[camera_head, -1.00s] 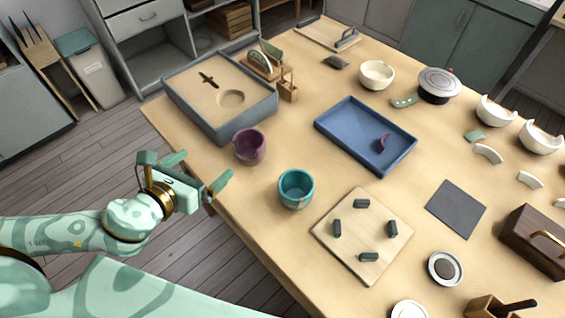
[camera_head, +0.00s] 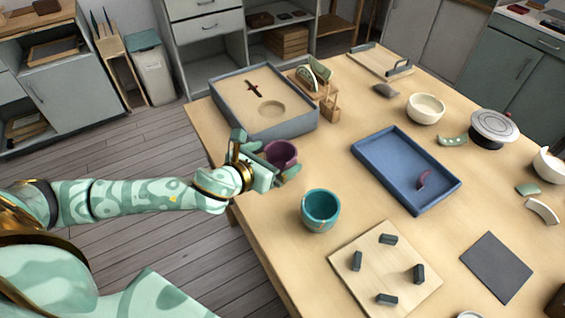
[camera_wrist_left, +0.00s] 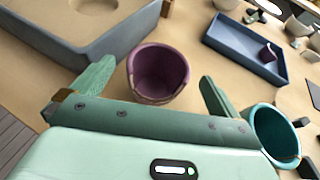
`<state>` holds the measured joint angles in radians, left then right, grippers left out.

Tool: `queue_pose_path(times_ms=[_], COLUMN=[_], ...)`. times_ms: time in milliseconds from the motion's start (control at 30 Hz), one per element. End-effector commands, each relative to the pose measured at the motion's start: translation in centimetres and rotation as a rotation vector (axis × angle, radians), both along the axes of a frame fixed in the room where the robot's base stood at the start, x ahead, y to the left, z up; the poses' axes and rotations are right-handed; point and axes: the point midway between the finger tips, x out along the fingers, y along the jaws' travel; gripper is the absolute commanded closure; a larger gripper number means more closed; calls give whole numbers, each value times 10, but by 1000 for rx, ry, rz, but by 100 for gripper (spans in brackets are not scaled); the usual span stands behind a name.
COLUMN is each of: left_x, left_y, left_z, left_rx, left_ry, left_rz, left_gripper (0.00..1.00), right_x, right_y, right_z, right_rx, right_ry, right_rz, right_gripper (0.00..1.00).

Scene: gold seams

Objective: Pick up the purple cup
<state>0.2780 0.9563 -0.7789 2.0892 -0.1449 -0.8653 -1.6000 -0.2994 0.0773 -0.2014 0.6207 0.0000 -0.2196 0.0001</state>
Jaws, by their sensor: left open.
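The purple cup (camera_head: 280,154) stands upright on the wooden table near its left edge, in front of the sand box. In the head view my left gripper partly covers it. In the left wrist view the purple cup (camera_wrist_left: 158,74) shows a dark inside and an uneven rim, and lies ahead of and between my two spread fingers. My left gripper (camera_head: 268,153) is open and empty, close to the cup; it also shows in the left wrist view (camera_wrist_left: 152,88). I cannot tell whether a finger touches the cup. My right gripper is not in view.
A teal cup (camera_head: 320,210) stands to the right of the purple cup. A grey sand box (camera_head: 292,127) is just behind. A blue tray (camera_head: 371,167) holds a purple shard (camera_head: 423,181). A board with dark pegs (camera_head: 352,288) lies nearer. Bare table separates them.

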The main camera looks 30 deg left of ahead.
Motion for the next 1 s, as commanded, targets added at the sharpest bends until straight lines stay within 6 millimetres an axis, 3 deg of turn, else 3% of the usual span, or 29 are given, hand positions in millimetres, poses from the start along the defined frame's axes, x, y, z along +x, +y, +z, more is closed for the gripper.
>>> queue_pose_path(times_ms=[33, 200, 467, 633, 1000], left_x=[10, 30, 34, 34, 34], left_y=[0, -3, -4, -4, -4], left_z=[-9, -16, -14, -14, -10], left_rx=[0, 1, 2, 2, 2], left_ry=[1, 3, 2, 2, 0], left_rz=[1, 1, -1, -1, -1], left_gripper=[0, 0, 0, 44, 46], right_x=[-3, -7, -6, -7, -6], right_y=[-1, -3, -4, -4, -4], right_z=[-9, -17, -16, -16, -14], right_rx=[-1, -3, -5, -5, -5], right_ry=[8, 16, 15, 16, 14], right_rz=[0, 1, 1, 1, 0], right_gripper=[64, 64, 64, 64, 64])
